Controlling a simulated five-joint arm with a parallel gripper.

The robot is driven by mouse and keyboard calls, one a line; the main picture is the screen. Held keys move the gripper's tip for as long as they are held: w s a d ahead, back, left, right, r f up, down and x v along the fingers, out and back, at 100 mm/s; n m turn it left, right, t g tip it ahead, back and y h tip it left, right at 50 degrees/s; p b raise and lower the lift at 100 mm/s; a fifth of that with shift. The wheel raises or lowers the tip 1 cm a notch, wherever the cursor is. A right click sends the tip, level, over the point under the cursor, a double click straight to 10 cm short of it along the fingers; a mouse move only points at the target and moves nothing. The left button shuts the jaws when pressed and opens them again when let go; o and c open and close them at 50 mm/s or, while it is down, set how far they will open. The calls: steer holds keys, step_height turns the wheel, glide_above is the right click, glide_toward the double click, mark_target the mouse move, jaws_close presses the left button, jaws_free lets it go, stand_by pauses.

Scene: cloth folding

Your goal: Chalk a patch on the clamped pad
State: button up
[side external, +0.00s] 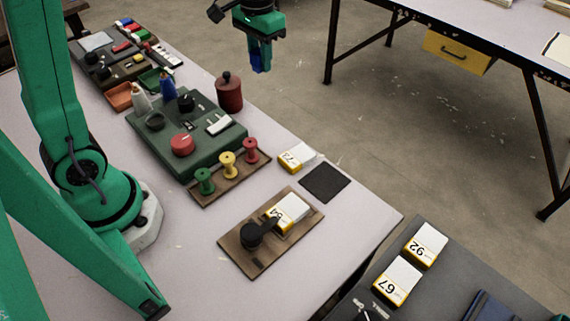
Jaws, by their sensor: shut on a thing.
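The clamped pad (291,208) is a white and yellow block numbered 64. It lies on a brown wooden board (233,249), with a black clamp (252,236) over its left side. My gripper (260,66) is at the top of the side external view, high and far from the pad, beyond the table's far edge in the picture. It is shut on a blue piece (261,58), which looks like chalk and points down. The fingers hide part of it. No blue mark can be made out on the pad.
A green board with a red knob (182,145) stands mid-table. Several spools (228,165), a dark red canister (229,94), another pad (291,161) and a black square (325,183) are nearby. Pads 92 (425,243) and 67 (397,281) lie on a dark surface at lower right.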

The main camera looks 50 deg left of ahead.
steer(key=shift+d, duration=0.1)
stand_by(0.3)
steer(key=s+d+f, duration=0.4)
steer(key=s+d, duration=0.2)
steer(key=d, duration=0.3)
steer(key=s+d+f, duration=0.4)
steer(key=s+d, duration=0.1)
steer(key=d, duration=0.5)
steer(key=shift+s+d, duration=0.25)
steer(key=shift+s, duration=0.15)
steer(key=shift+f, duration=0.1)
